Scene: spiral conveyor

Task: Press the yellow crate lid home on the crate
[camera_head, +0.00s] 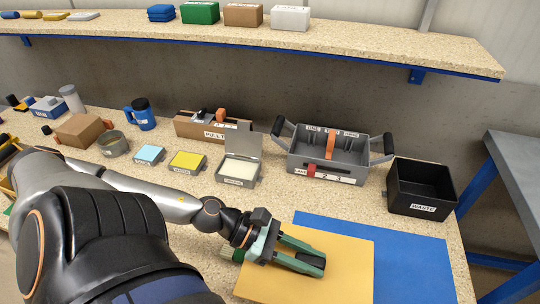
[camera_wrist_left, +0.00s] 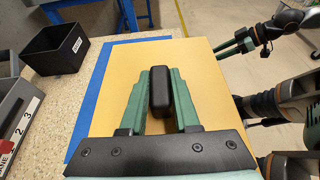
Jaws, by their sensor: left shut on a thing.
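The yellow crate lid (camera_head: 345,262) is a flat panel at the front of the bench, and it fills the middle of the left wrist view (camera_wrist_left: 205,75). My left gripper (camera_head: 303,257) is over it, shut on its black handle (camera_wrist_left: 160,90). No crate shows under the lid, so I cannot tell how the lid is seated. My right gripper (camera_wrist_left: 236,47) shows only in the left wrist view, beside the lid's right edge. Its jaw opening is unclear, as is whether it touches the lid.
A flat blue sheet (camera_head: 410,240) extends past the lid's far and right sides. Behind it stand the black waste bin (camera_head: 420,205) and a grey handled tray (camera_head: 330,175). An open-lidded box (camera_head: 237,180) and yellow and light-blue blocks lie to the left.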

